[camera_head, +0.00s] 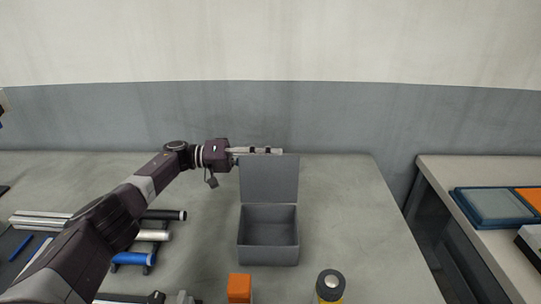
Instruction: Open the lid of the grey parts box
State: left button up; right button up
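The grey parts box (268,252) stands on the table near the middle of the head view, with its empty inside showing. Its lid (269,180) is up, standing roughly upright at the box's back edge. My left gripper (268,150) reaches in from the left, and its fingers lie along the lid's top edge. Whether they touch the lid is unclear. The fingers overlap from this angle, so their opening does not show. My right gripper is not in view.
An orange block (239,288) and a yellow-and-grey cylinder (330,286) stand in front of the box. Several rods or rolls (152,236) lie at the left, under my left arm. A side table at the right holds a blue-edged tray (494,206). The table right of the box is clear.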

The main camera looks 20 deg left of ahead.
pick_arm(q)
jog(key=shift+f, duration=0.15)
jog(key=shift+s+a, duration=0.1)
jog(key=shift+a, duration=0.35)
jog(key=v, duration=0.6)
jog(key=shift+s+a, duration=0.15)
jog(key=shift+a, duration=0.1)
